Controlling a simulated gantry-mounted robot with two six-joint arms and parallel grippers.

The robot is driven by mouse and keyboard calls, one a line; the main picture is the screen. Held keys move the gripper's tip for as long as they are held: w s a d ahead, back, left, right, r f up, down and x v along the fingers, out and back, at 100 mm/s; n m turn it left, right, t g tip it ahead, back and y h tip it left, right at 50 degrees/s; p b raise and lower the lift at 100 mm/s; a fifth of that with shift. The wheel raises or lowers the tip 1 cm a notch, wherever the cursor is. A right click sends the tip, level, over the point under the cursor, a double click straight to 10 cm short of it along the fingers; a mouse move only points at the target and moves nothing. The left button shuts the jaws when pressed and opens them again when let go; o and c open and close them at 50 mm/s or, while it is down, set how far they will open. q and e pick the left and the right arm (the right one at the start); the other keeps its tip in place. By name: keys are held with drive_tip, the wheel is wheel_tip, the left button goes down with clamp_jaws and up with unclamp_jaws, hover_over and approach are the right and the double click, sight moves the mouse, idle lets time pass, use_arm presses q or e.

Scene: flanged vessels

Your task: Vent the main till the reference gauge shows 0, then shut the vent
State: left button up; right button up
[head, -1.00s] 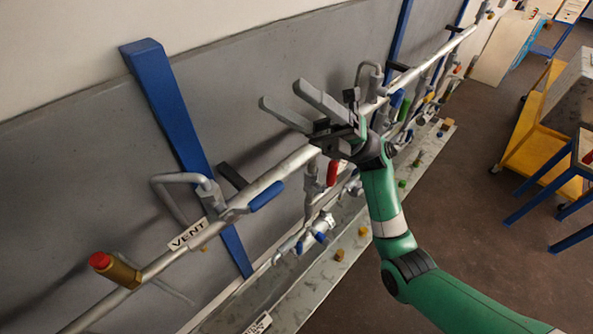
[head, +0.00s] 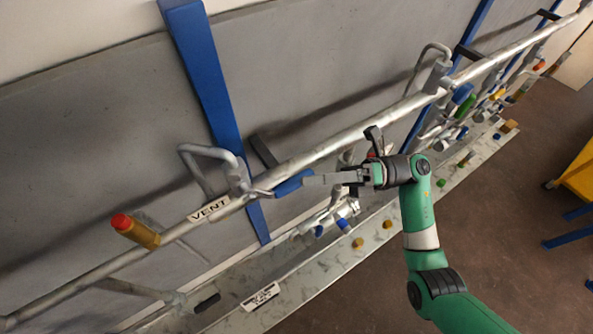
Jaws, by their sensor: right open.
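The main is a long grey pipe (head: 345,138) running diagonally along the wall. A white VENT label (head: 209,210) is on it, and beside the label is the vent valve with a blue lever (head: 291,185) lying roughly along the pipe. My right gripper (head: 306,180) is open, its fingers pointing left at the lever's right end. The fingertips overlap that end in the picture; I cannot tell whether they touch it. No reference gauge can be made out. My left gripper is not in view.
A brass fitting with a red cap (head: 136,230) sits on the pipe left of the label. A blue post (head: 205,75) stands behind the pipe. Below is a grey metal ledge (head: 335,265) with small yellow and blue parts. More coloured valves crowd the far right. Brown floor is open at lower right.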

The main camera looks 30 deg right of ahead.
sight(281, 188)
drive_tip(key=shift+x, duration=1.45)
drive_tip(key=shift+c, duration=0.3)
clamp_jaws()
